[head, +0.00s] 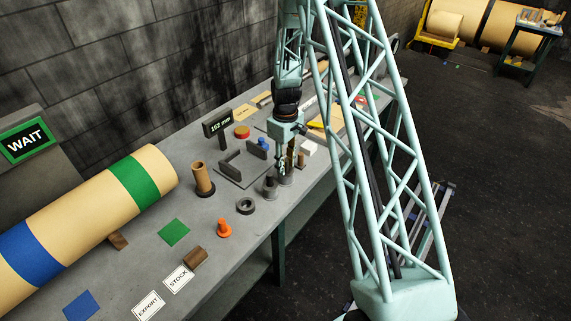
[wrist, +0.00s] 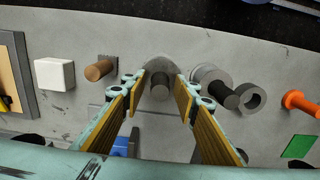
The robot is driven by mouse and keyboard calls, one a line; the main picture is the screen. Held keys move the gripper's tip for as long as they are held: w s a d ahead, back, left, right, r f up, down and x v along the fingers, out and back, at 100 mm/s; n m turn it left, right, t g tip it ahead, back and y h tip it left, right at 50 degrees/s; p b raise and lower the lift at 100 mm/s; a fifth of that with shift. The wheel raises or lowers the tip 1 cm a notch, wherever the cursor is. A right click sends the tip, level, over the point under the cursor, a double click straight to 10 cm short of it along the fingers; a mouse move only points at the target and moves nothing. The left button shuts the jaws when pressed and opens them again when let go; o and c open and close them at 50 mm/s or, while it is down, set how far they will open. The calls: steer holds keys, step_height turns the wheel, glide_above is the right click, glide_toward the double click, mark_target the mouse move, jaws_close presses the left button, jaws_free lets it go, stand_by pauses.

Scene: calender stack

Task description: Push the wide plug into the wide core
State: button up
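My gripper (wrist: 160,84) is open in the wrist view. A grey plug with a round flange and a darker knob (wrist: 159,92) shows between its fingertips, with gaps on both sides. In the head view my gripper (head: 286,166) points down over this grey plug (head: 286,181), partly hiding it. A second grey plug (head: 270,187) stands beside it; it also shows in the wrist view (wrist: 216,87). An upright brown cardboard core (head: 203,178) stands on a dark base to the left. I cannot tell for certain which plug is the wide one.
A grey ring (head: 245,205) and an orange plug (head: 224,228) stand near the table's front edge. A white block (wrist: 54,74) and a brown peg (wrist: 100,70) are left in the wrist view. A large banded roll (head: 90,215) lies at left. A sign reads WAIT (head: 26,140).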

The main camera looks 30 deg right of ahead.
steer(key=shift+f, duration=0.35)
steer(key=c, duration=0.9)
